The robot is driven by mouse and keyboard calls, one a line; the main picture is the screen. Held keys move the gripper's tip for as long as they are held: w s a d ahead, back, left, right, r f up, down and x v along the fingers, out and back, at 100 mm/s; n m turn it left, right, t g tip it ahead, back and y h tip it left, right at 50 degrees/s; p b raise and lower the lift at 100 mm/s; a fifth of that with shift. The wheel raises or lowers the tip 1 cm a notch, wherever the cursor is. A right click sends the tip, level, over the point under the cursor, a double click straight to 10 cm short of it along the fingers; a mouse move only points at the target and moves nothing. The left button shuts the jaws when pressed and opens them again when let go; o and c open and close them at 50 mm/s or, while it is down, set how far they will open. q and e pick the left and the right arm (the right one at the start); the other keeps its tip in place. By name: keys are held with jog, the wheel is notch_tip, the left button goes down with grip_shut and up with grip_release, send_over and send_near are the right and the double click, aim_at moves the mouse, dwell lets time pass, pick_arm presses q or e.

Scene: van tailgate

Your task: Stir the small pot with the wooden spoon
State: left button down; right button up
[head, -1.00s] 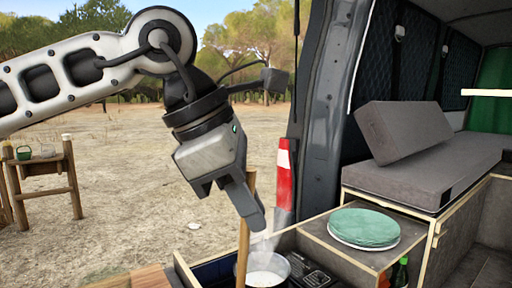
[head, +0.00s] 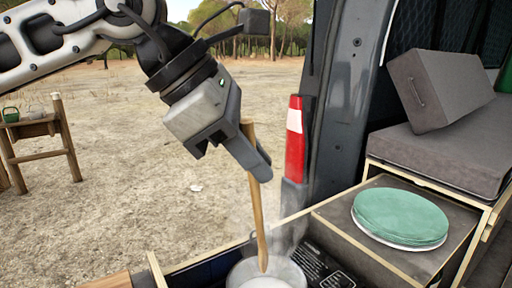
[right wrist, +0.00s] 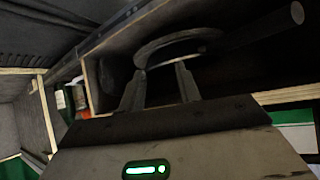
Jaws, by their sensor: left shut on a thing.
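My left gripper (head: 252,163) is shut on the upper part of the wooden spoon (head: 257,215). The spoon stands nearly upright, and its lower end meets the pale contents of the small pot (head: 238,274) at the bottom edge of the head view. Faint steam rises there, and the pot's lower part is cut off. My right gripper (right wrist: 160,82) shows only in the right wrist view, with its two fingers apart. A dark round rim (right wrist: 178,42) lies just beyond its fingertips; I cannot tell what it belongs to.
A green plate stack (head: 402,216) sits on the cabinet right of the pot. A dark panel (head: 330,270) lies beside the pot. The van's door pillar (head: 340,100) rises behind. A grey cushion (head: 435,88) leans on the bench. A wooden stand (head: 38,128) is far left.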

aim_at(257, 225)
pick_arm(q)
jog(key=shift+s+a+f+b, duration=0.1)
jog(key=shift+s+f+b, duration=0.1)
jog(key=shift+f+b, duration=0.45)
jog(key=shift+s+a+f+b, duration=0.15)
jog(key=shift+f+b, duration=0.15)
jog(key=shift+f, duration=0.55)
jog(key=shift+w+d+f+b, duration=0.1)
jog(key=shift+w+f+b, duration=0.05)
jog(key=shift+f+b, duration=0.4)
jog(key=shift+w+d+f+b, duration=0.1)
jog(key=shift+f+b, duration=0.3)
jog(key=shift+f, duration=0.1)
jog(key=f+b, duration=0.3)
jog(key=shift+w+d+f, duration=0.1)
jog(key=shift+w, duration=0.2)
jog(key=shift+w+d+f+b, duration=0.1)
jog(key=shift+w+f+b, duration=0.1)
jog(key=shift+f+b, duration=0.65)
jog(key=shift+f, duration=0.15)
pick_arm(e)
jog(key=f, duration=0.1)
jog(key=w+a+f+t+y, duration=0.1)
jog(key=shift+w+a+f+m, duration=0.15)
jog(key=shift+a+f+m, duration=0.05)
jog(key=shift+f+m, duration=0.15)
